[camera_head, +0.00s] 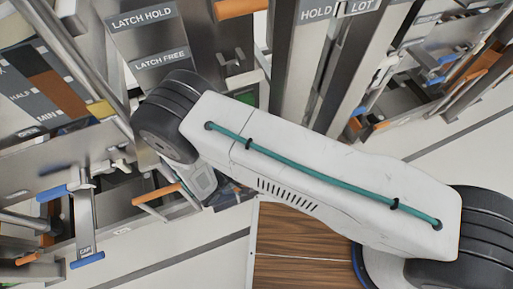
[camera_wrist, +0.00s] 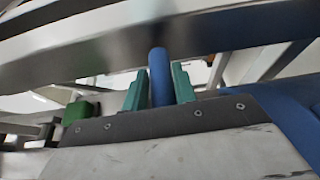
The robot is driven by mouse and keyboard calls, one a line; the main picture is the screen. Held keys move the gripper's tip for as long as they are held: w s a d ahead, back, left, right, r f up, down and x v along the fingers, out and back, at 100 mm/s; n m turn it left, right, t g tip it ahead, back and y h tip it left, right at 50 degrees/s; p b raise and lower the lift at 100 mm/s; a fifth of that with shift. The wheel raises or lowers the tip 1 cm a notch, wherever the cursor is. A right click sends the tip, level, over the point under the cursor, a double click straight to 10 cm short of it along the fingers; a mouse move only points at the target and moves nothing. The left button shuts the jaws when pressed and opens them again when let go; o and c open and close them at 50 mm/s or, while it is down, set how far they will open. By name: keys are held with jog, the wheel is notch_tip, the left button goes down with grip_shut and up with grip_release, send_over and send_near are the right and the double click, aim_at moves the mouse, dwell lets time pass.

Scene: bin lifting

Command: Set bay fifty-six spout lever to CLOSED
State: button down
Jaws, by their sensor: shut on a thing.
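My gripper (camera_wrist: 160,82) shows in the wrist view with two green fingers, one on each side of a blue rounded handle (camera_wrist: 158,60). The fingers are shut on this handle. The handle's upper end lies close to a broad grey metal bar that crosses the view. No bay number or CLOSED mark is readable, so I cannot tell which lever this is or how it is set. In the head view my arm hides the gripper and the held handle.
In the head view, metal bins bear a LATCH HOLD plate (camera_head: 142,19) and a LATCH FREE plate (camera_head: 159,60). A blue-ended CAP lever (camera_head: 87,230) and an orange handle (camera_head: 157,195) stick out at lower left. A wood-grained surface (camera_head: 295,236) lies below my arm.

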jog(key=shift+w+a+f, duration=0.1)
jog(key=shift+w+a, duration=0.15)
jog(key=shift+a, duration=0.05)
jog(key=c, duration=1.2)
grip_release()
jog(key=shift+f, duration=0.1)
jog(key=shift+o, duration=0.2)
jog(key=shift+d, duration=0.1)
jog(key=v, duration=0.7)
jog(key=shift+s+a, duration=0.25)
